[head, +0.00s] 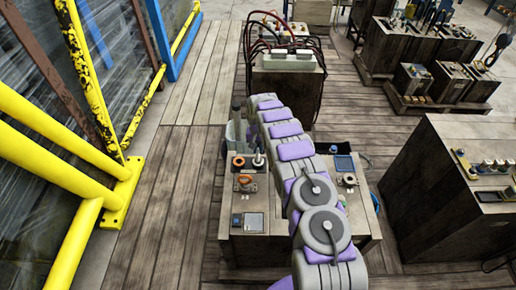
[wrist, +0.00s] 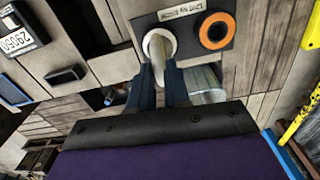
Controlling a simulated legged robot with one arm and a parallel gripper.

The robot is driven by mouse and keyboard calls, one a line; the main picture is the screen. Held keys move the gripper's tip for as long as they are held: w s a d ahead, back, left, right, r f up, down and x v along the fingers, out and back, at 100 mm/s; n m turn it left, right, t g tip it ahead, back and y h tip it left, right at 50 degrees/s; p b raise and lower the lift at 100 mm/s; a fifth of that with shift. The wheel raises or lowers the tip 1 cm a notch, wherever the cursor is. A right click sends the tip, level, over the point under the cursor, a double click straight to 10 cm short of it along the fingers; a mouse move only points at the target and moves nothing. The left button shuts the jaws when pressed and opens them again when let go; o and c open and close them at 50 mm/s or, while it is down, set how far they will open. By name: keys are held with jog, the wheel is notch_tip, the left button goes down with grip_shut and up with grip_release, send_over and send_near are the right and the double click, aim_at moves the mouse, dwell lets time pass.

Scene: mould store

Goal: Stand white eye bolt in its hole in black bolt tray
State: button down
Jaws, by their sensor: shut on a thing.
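The white eye bolt (wrist: 158,68) is between the two dark fingers of my gripper (wrist: 160,92) in the wrist view; the fingers hide part of it. Its pale shank lines up with the white-ringed hole (wrist: 148,40) of the black bolt tray (wrist: 190,44); I cannot tell whether its tip is inside. An orange-ringed hole (wrist: 217,30) with a dark middle is beside it, to the right. In the head view, the tray's orange ring (head: 238,161) and white ring (head: 258,160) lie left of my arm. My gripper is hard to make out there.
A grey cylinder (wrist: 205,86) is close right of my fingers. Yellow rails (head: 60,135) stand at left; a dark cabinet (head: 450,200) stands at right.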

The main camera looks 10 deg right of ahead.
jog(key=shift+f, duration=0.5)
dwell(0.8)
jog(key=c, duration=1)
grip_release()
notch_tip(320, 180, up, 17)
jog(key=p, duration=0.3)
jog(key=s+d+r, duration=0.1)
jog(key=s+r, duration=0.8)
jog(key=r, duration=0.3)
jog(key=s+r+n, duration=0.1)
jog(key=s+r, duration=0.3)
jog(key=s, duration=0.6)
jog(key=s+r+g, duration=0.1)
jog(key=s+r, duration=0.3)
jog(key=s, duration=0.5)
jog(key=s+r+n, duration=0.1)
jog(key=s+r, duration=0.3)
jog(key=s, duration=0.6)
jog(key=shift+n+g, duration=0.4)
jog(key=shift+n, duration=0.2)
jog(key=s, duration=0.6)
jog(key=s+f, duration=0.1)
jog(key=s, duration=0.5)
jog(key=s+a+f, duration=0.1)
jog(key=s, duration=0.5)
jog(key=shift+s, duration=0.1)
